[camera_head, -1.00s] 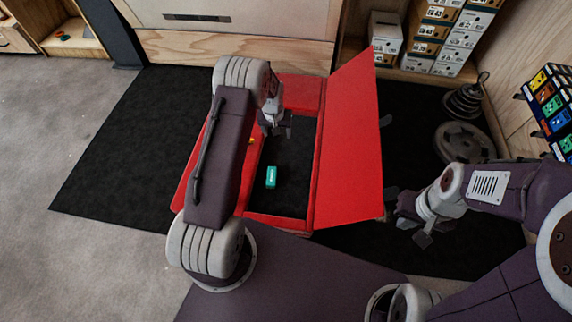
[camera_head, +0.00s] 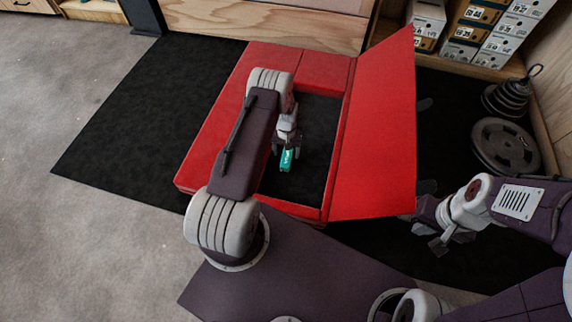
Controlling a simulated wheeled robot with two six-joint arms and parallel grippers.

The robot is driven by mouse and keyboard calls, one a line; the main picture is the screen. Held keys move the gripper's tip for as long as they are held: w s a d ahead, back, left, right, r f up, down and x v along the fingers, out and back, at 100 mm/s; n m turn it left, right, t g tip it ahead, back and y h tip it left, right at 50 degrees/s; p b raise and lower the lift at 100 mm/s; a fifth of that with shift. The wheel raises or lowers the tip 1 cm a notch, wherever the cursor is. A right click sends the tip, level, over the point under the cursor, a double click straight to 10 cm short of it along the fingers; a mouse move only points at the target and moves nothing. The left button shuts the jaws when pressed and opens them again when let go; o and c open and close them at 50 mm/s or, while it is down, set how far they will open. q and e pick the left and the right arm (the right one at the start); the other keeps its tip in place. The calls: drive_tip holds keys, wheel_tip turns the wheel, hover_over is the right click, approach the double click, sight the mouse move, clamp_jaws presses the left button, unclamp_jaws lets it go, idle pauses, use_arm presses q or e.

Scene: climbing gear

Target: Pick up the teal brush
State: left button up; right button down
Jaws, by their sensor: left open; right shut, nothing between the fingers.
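The teal brush (camera_head: 286,161) lies in the black-lined opening of a red padded box (camera_head: 222,117), near its left side. My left gripper (camera_head: 287,150) is open and right at the brush, its fingers over the far end of it. The picture does not show clearly whether the fingers touch the brush. My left arm hides part of the box's left side. My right gripper (camera_head: 441,243) is shut and empty, outside the box to the right, over the black mat (camera_head: 115,125).
The box's red lid (camera_head: 376,135) stands open on the right, between the opening and my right arm. Weight plates (camera_head: 504,146) lie at the right. Shoe boxes (camera_head: 478,38) are stacked at the back right. Grey carpet (camera_head: 50,85) at the left is clear.

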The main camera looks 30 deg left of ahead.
sight(286, 159)
use_arm(q)
wheel_tip(286, 159, down, 5)
drive_tip(key=b, duration=0.5)
drive_tip(key=shift+f, duration=0.2)
drive_tip(key=shift+r, duration=0.25)
clamp_jaws()
drive_tip(key=shift+r, duration=0.1)
wheel_tip(286, 159, up, 5)
drive_tip(key=p, duration=0.5)
drive_tip(key=shift+r, duration=0.1)
drive_tip(key=d+r+p, duration=0.5)
drive_tip(key=d+p, duration=0.1)
drive_tip(key=d, duration=0.5)
drive_tip(key=shift+s+d+r, duration=0.25)
drive_tip(key=shift+s+r, duration=0.05)
